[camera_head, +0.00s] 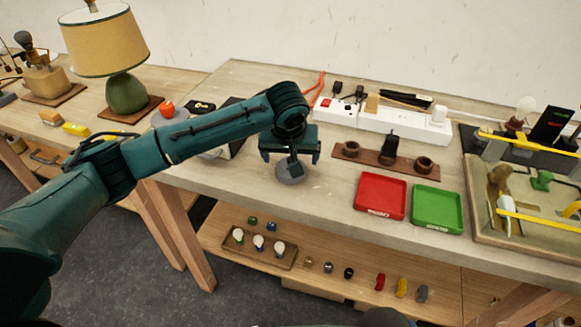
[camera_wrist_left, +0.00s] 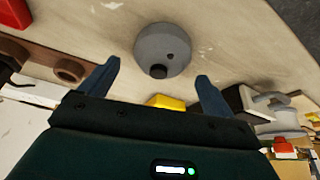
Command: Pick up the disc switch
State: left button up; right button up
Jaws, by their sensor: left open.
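The disc switch (camera_head: 291,174) is a grey round piece with a dark knob, lying on the wooden workbench near its front edge. In the left wrist view the disc switch (camera_wrist_left: 162,50) shows whole, beyond the two fingertips and between their lines. My left gripper (camera_head: 290,158) is just above the disc switch in the head view and partly covers it. In the left wrist view my left gripper (camera_wrist_left: 158,72) has its fingers spread with nothing between them. I cannot tell whether a finger touches the disc. My right gripper is not in view.
A red tray (camera_head: 381,196) and a green tray (camera_head: 437,209) lie right of the disc. A brown holder (camera_head: 372,158) and a white power strip (camera_head: 375,120) stand behind. A lamp (camera_head: 126,93) stands at left. A lower shelf (camera_head: 320,262) holds bulbs and small parts.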

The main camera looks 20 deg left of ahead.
pick_arm(q)
jog(key=shift+x, duration=1.2)
jog(key=c, duration=1.1)
jog(key=shift+r, duration=0.1)
